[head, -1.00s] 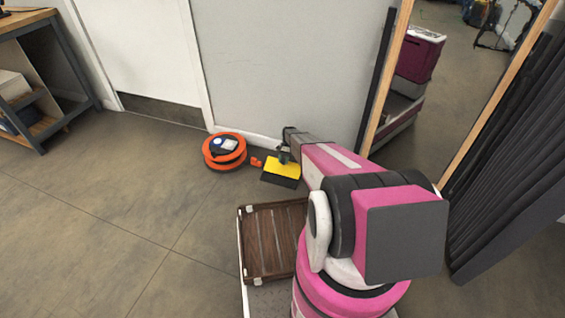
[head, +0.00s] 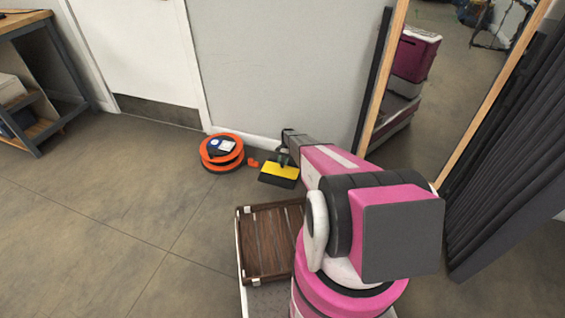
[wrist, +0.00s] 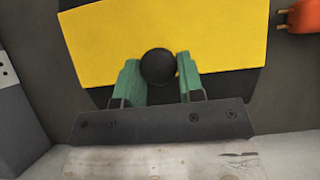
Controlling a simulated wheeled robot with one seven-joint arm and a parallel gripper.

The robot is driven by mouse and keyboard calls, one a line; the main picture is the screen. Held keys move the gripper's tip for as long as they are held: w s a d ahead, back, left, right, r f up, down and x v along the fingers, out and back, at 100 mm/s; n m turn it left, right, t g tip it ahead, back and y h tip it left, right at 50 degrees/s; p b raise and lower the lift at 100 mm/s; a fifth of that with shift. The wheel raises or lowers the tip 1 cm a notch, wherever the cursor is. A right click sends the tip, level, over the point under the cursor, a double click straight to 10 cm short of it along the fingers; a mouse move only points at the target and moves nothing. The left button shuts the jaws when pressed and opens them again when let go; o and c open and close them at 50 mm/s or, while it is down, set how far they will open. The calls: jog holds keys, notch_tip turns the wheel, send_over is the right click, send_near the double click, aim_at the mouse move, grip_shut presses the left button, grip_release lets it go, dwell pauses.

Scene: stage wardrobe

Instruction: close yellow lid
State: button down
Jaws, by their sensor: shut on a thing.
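The yellow lid (head: 281,170) is a flat panel at a dark box (head: 277,182) on the floor by the wall. In the wrist view the lid (wrist: 190,35) fills the upper middle, and its black round knob (wrist: 158,66) sits between the green fingertips. My gripper (wrist: 160,80) is shut on this knob; it also shows in the head view (head: 281,156), above the lid. Dark surface shows past the lid's lower edge on both sides. I cannot tell whether a gap is left between lid and box.
An orange cable reel (head: 221,152) stands left of the box, with a small orange plug (head: 253,162) between them. The grey wall (head: 275,60) is close behind. A mirror (head: 430,100) leans at the right. Open floor (head: 120,200) lies to the left.

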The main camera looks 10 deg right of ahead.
aim_at(281, 163)
jog(key=shift+w+d+f, duration=0.15)
jog(key=shift+w+f, duration=0.1)
jog(key=shift+f, duration=0.15)
jog(key=c, duration=0.8)
grip_release()
jog(key=shift+s+r, duration=0.1)
jog(key=shift+r, duration=0.05)
jog(key=shift+r, duration=0.45)
jog(key=r, duration=0.3)
jog(key=shift+s+a+r, duration=0.2)
jog(key=shift+a+r, duration=0.05)
jog(key=s+a+r, duration=0.1)
jog(key=a+r, duration=0.1)
jog(key=a, duration=0.1)
jog(key=s+a+r, duration=0.2)
jog(key=a, duration=0.1)
jog(key=s+a+r, duration=0.2)
jog(key=a, duration=0.2)
jog(key=shift+r, duration=0.2)
